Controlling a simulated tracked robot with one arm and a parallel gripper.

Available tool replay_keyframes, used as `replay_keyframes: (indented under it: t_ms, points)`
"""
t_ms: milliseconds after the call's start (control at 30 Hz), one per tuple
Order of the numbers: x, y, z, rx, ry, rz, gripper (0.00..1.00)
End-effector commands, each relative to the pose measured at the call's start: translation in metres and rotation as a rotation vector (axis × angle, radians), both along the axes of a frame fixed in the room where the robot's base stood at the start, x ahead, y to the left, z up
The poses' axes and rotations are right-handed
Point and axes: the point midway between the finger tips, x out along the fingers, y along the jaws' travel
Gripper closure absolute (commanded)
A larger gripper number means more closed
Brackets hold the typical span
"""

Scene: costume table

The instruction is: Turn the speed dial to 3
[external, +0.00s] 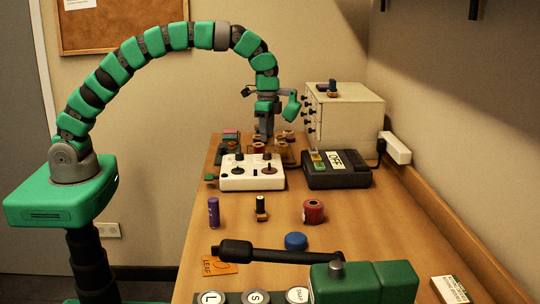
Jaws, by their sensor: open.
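A white control box (252,183) stands in the middle of the table, with several dark knobs and a small lever on top. A dark box (336,174) with an OFF sign and coloured keys stands to its right. I cannot tell which knob is the speed dial, and no scale numbers are readable. My gripper (267,131) hangs downward at the end of the arched green arm, open, over the far part of the table behind the white box. Its fingertips are small and partly lost among the spools there.
Several spools (287,140) stand behind the white box. A pale drawer cabinet (344,118) is at the back right. A purple cylinder (213,212), red spool (313,211) and blue cap (295,241) stand nearer. A black rod (275,254) and green block (363,283) cross the front.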

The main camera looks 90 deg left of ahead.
Motion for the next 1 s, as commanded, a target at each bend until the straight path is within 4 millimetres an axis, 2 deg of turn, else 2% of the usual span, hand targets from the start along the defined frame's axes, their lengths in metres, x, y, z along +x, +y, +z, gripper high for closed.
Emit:
replay_keyframes:
  t_ms: [33, 200, 400, 800, 833, 967, 1000]
  points:
    - [-0.002, 0.000, -0.011, 0.000, 0.007, 0.000, 0.52]
    - [-0.001, 0.000, -0.039, 0.000, 0.004, 0.000, 0.52]
    - [0.000, 0.000, -0.061, 0.000, 0.001, 0.000, 0.52]
    - [0.000, 0.000, -0.068, 0.001, 0.000, 0.000, 0.52]
    - [0.000, 0.000, -0.068, 0.001, -0.001, 0.000, 0.55]
    - [0.000, 0.000, -0.068, 0.001, -0.001, 0.000, 0.91]
    - [0.000, 0.000, -0.068, 0.001, -0.001, 0.000, 0.97]
